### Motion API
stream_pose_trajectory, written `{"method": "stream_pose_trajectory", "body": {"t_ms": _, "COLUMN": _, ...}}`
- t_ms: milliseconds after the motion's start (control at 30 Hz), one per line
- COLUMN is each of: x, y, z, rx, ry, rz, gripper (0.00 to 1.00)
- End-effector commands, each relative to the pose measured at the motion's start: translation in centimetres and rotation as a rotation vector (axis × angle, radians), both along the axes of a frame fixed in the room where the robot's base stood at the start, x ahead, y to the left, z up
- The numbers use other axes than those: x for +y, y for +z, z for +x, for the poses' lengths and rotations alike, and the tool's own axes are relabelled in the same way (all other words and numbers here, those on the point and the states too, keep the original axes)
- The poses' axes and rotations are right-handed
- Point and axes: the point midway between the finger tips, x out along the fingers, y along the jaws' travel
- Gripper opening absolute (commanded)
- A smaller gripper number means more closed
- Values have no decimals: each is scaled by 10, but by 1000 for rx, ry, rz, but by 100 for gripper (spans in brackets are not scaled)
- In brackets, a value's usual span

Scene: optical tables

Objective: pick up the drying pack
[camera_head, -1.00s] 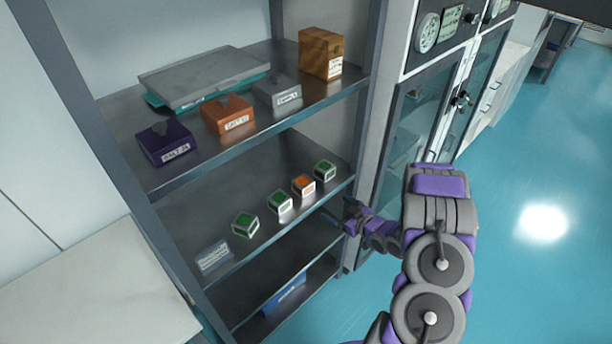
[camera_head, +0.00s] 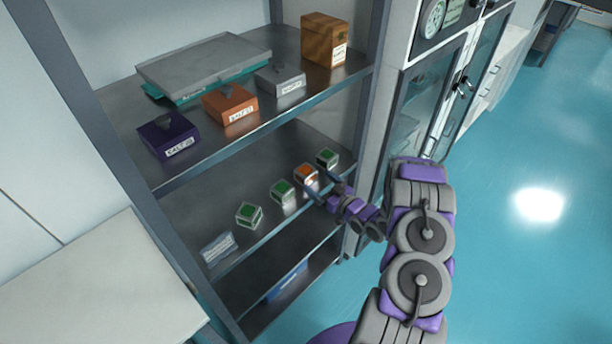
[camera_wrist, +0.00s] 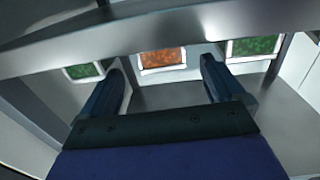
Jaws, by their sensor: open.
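The likely drying pack is a small white cube with an orange granular face (camera_head: 306,174) on the middle shelf, in a row with green-faced cubes. It also shows in the wrist view (camera_wrist: 163,60), ahead of and between my fingers. My gripper (camera_head: 322,184) is open and empty at the shelf's front edge, close to the orange cube. In the wrist view, my gripper (camera_wrist: 162,70) has its two fingers spread, with one green cube (camera_wrist: 90,70) beyond the left finger and another (camera_wrist: 253,47) beyond the right. I cannot tell whether a finger touches any cube.
Green-faced cubes (camera_head: 327,158) and (camera_head: 282,191) flank the orange one closely. Another green cube (camera_head: 249,214) and a pale labelled packet (camera_head: 218,247) lie further left. The upper shelf (camera_head: 219,146) overhangs, holding labelled boxes. A cabinet (camera_head: 425,105) stands right.

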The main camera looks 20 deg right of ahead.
Motion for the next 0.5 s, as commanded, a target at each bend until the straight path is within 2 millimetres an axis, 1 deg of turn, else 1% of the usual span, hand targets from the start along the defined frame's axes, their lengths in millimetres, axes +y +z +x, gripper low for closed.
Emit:
{"method": "stream_pose_trajectory", "body": {"t_ms": 33, "x": 4, "y": 0, "z": 8, "rx": -2, "ry": 3, "rz": 1, "gripper": 96}}
{"method": "stream_pose_trajectory", "body": {"t_ms": 100, "x": 6, "y": 0, "z": 17, "rx": -2, "ry": 2, "rz": 1, "gripper": 96}}
{"method": "stream_pose_trajectory", "body": {"t_ms": 200, "x": 7, "y": 0, "z": 26, "rx": -1, "ry": 0, "rz": 2, "gripper": 96}}
{"method": "stream_pose_trajectory", "body": {"t_ms": 367, "x": 9, "y": 0, "z": 33, "rx": -1, "ry": 1, "rz": 1, "gripper": 96}}
{"method": "stream_pose_trajectory", "body": {"t_ms": 500, "x": 16, "y": 2, "z": 49, "rx": -1, "ry": 2, "rz": 0, "gripper": 96}}
